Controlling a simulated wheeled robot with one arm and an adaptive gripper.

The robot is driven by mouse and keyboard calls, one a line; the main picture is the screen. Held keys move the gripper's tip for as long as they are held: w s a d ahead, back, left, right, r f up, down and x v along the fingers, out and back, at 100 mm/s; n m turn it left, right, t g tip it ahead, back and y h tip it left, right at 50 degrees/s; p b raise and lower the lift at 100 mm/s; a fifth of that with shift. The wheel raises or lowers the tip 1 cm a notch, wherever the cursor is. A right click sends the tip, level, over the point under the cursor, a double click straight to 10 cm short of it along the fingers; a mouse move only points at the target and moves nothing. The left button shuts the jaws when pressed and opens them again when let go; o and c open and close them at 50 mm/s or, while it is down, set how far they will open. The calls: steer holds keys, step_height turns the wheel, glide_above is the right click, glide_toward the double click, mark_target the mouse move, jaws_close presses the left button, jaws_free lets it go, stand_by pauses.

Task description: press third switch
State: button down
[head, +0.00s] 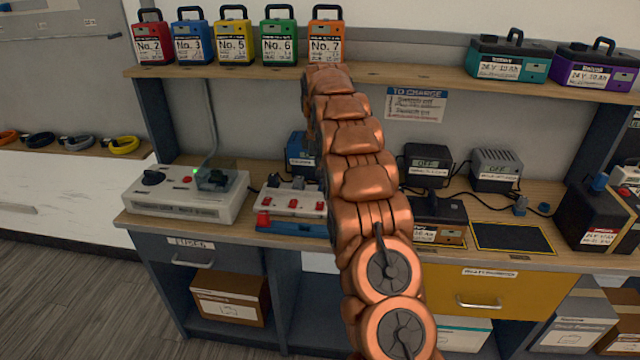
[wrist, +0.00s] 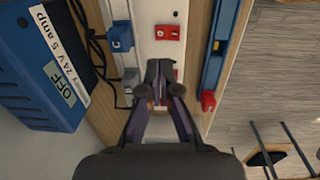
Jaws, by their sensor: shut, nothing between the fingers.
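A white power strip (head: 288,199) with red switches lies on the workbench in the head view, its right end hidden behind my arm. The strip (wrist: 158,12) runs up and down the wrist view. One red switch (wrist: 167,32) shows clearly there, above my fingertips. Another red switch (wrist: 175,74) is mostly hidden behind the fingers. My gripper (wrist: 160,68) is shut and empty over the strip at that hidden switch; I cannot tell whether it touches. The gripper is hidden in the head view.
A blue plug (wrist: 121,38) and a grey plug (wrist: 130,80) sit beside the switches. A blue bar (wrist: 216,55) with a red end lies along the strip. A blue charger (wrist: 50,70) stands left. A switch box (head: 186,195) stands left of the strip; batteries line the shelf (head: 420,75).

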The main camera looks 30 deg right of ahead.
steer(key=r, duration=0.4)
steer(key=shift+w+d+r, duration=0.1)
steer(key=shift+w+d, duration=0.05)
steer(key=shift+w, duration=0.05)
stand_by(0.7)
steer(key=s+a+r+m+g, duration=0.1)
steer(key=s+a+r+m, duration=0.25)
steer(key=s+a, duration=0.65)
steer(key=s+a+r+m, duration=0.2)
steer(key=s+a+r, duration=0.2)
steer(key=s+a, duration=0.6)
steer(key=s+a+f+m, duration=0.1)
steer(key=s+f, duration=0.1)
steer(key=s, duration=0.7)
steer(key=s+a+f+m+g+p, duration=0.1)
steer(key=s+a+f+m, duration=0.1)
steer(key=s, duration=0.8)
steer(key=s+a+f+m, duration=0.1)
steer(key=s+f, duration=0.3)
steer(key=s, duration=0.6)
steer(key=shift+s+a+m+y, duration=0.15)
steer(key=shift+a+m+y, duration=0.2)
steer(key=shift+a, duration=0.4)
